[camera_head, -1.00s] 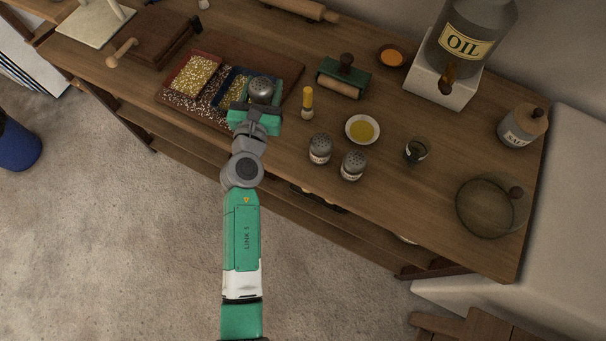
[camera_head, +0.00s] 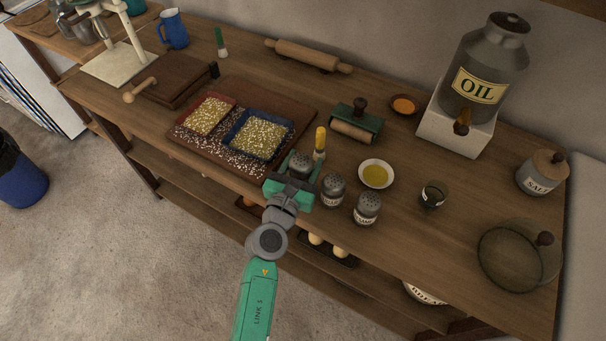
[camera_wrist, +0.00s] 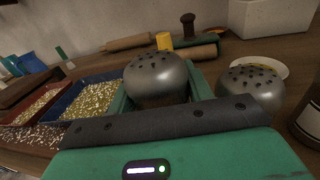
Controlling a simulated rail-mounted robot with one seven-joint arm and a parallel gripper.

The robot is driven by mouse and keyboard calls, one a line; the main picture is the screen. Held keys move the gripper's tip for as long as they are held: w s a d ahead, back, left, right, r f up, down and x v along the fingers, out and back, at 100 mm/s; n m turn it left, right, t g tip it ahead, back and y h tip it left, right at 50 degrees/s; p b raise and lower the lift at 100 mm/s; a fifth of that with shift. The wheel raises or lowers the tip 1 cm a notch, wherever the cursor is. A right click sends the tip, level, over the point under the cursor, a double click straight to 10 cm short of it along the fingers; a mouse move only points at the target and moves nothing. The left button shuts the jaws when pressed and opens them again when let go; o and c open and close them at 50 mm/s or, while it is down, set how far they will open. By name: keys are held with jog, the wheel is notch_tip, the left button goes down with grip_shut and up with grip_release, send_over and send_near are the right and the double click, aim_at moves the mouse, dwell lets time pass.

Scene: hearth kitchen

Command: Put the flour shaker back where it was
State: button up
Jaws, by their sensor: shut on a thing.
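A shaker with a grey domed, perforated top (camera_head: 301,162) is held between the jaws of my gripper (camera_head: 291,181). In the wrist view its dome (camera_wrist: 155,77) rises between the green fingers; its body and any label are hidden. My gripper is shut on it at the table's front edge, right of the trays. Two similar shakers stand just to the right, a nearer-left one (camera_head: 333,190) and one further right (camera_head: 367,208). Their labels are too small to read. I cannot tell from the head view whether the held shaker touches the table.
A dish of yellow oil (camera_head: 376,174) lies behind the shakers. A blue tray (camera_head: 283,148) and a red tray (camera_head: 233,103) of crumbs sit on a brown board (camera_head: 300,108). A small dark glass (camera_head: 433,195) stands further right.

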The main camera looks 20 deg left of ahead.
aim_at(303, 173)
notch_tip(303, 173, down, 3)
jog(key=shift+f+b, duration=0.15)
jog(key=shift+b, duration=0.75)
jog(key=shift+o, duration=0.2)
jog(key=shift+r, duration=0.25)
jog(key=shift+f, duration=0.1)
jog(key=shift+c, duration=0.2)
jog(key=o, duration=0.8)
jog(key=shift+p, duration=0.3)
jog(key=shift+s+r, duration=0.2)
jog(key=shift+s, duration=0.2)
jog(key=s+p, duration=0.1)
jog(key=s, duration=0.4)
jog(key=s+p, duration=0.1)
jog(key=s, duration=0.5)
jog(key=shift+s+d+f, duration=0.1)
jog(key=shift+s+d, duration=0.05)
jog(key=shift+d, duration=0.05)
